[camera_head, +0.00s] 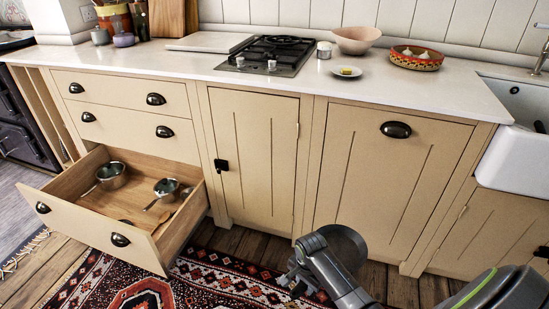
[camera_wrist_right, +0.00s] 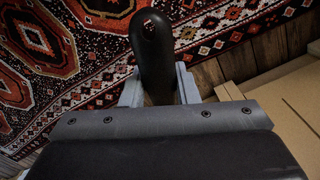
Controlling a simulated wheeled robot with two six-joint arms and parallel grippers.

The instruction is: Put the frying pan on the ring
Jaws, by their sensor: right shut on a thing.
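The frying pan (camera_head: 349,243) shows in the head view as a dark round shape, partly hidden behind my right arm, in front of the lower cupboards. My right gripper (camera_head: 294,278) is low over the rug, well below the worktop. In the right wrist view its fingers are shut on the pan's black handle (camera_wrist_right: 153,45), whose end has a hole. The pan's body is hidden in that view. The ring is on the black gas hob (camera_head: 270,54), set in the worktop at the back; its pan supports look bare. My left gripper is not in view.
An open drawer (camera_head: 160,220) at the left holds a steel pot (camera_head: 112,175) and another pan (camera_head: 167,188). On the worktop (camera_head: 160,60), a small white pot (camera_head: 324,50), a plate (camera_head: 346,72), a bowl (camera_head: 357,40) and a patterned basket (camera_head: 416,59) stand right of the hob.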

